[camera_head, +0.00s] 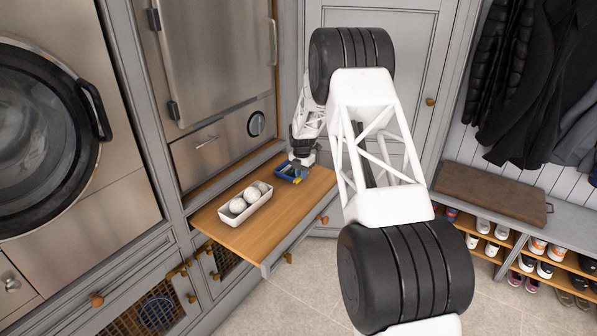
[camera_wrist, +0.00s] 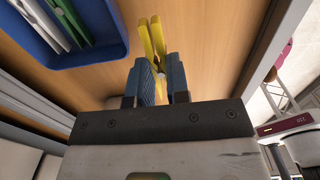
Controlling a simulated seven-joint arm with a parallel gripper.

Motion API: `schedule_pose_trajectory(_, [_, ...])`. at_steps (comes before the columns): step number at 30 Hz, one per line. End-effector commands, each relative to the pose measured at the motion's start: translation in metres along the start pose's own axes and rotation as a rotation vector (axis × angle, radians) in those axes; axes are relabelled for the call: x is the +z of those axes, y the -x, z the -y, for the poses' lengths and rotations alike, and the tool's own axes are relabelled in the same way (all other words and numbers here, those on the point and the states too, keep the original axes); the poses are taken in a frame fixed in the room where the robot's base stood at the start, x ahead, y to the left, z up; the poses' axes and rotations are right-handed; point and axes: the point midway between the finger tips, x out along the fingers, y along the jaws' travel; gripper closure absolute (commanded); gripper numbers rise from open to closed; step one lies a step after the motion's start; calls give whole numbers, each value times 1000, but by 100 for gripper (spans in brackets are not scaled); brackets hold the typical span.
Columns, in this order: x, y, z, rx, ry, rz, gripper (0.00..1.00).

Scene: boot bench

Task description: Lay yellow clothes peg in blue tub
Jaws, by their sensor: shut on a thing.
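The yellow clothes peg (camera_wrist: 154,38) is between the blue pads of my gripper (camera_wrist: 160,80) in the wrist view. My gripper is shut on it, and its two prongs point away past the fingertips. The blue tub (camera_wrist: 82,57) is at the top left of the wrist view, beside the peg and apart from it. Green and pale pegs (camera_wrist: 70,22) lie in the tub.
A white tray (camera_head: 228,222) with pale balls (camera_head: 251,194) stands on the wooden shelf (camera_head: 275,222), in front of the tub. The shelf's front right is bare. Cabinets and an appliance door stand behind; a shoe bench (camera_head: 515,205) is at the right.

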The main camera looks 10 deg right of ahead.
Motion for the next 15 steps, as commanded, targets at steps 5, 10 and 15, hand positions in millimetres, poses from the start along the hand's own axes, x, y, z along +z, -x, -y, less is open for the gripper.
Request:
schedule_pose_trajectory(5, [16, -2, -15, 1, 0, 1, 100])
schedule_pose_trajectory(10, [30, -4, -28, 1, 0, 1, 100])
schedule_pose_trajectory(15, [44, -6, -41, 0, 0, 0, 100])
